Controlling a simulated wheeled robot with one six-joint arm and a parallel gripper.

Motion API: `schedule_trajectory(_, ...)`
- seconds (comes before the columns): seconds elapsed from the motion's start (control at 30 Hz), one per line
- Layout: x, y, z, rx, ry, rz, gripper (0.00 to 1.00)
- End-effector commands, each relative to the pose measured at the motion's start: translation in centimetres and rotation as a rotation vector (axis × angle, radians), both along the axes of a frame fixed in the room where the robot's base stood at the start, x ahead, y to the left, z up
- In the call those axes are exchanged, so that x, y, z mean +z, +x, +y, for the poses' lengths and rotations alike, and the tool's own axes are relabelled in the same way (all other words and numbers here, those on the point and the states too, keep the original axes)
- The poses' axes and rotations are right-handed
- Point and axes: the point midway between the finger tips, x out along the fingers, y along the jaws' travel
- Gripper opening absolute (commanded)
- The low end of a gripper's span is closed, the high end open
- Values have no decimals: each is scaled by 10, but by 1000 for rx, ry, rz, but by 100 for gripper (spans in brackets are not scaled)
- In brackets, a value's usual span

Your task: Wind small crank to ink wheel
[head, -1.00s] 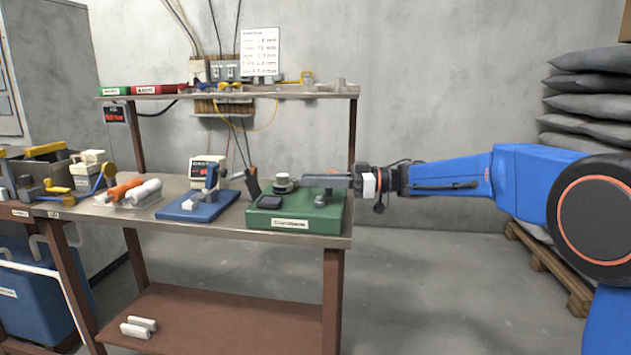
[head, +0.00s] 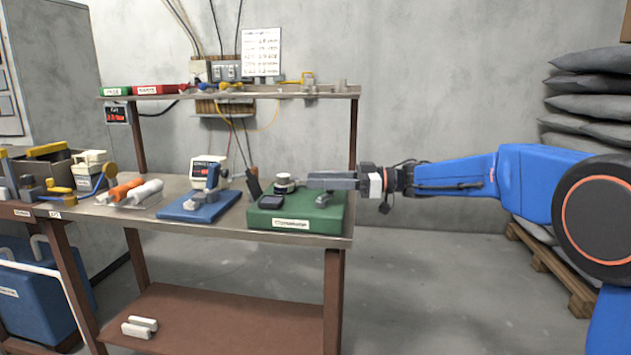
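A green base block (head: 297,218) with a white label sits at the right end of the bench. On it are a round grey-and-white knob-like part (head: 283,181), a dark flat pad (head: 271,199) and a small grey post (head: 323,200). I cannot tell for sure which is the small crank or the ink wheel. My gripper (head: 309,180) reaches in level from the right, its grey fingers just above the post and to the right of the round part. Contact and the gap between the fingers are unclear.
On the bench (head: 340,240), left of the green block, are a blue-based device (head: 203,208), a white meter box (head: 208,164) and orange and white cylinders (head: 130,191). A shelf (head: 320,95) runs above the back. Grey sacks (head: 590,85) are stacked at right.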

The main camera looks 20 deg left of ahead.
Motion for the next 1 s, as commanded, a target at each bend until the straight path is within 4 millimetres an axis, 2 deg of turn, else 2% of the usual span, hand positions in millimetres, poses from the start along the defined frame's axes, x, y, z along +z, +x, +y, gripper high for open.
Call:
schedule_trajectory(0.6, 0, 44, -112, -3, 0, 0, 36)
schedule_trajectory(0.8, 0, 54, -139, -1, 0, 0, 36)
schedule_trajectory(1.0, 0, 58, -150, 0, 0, 0, 36)
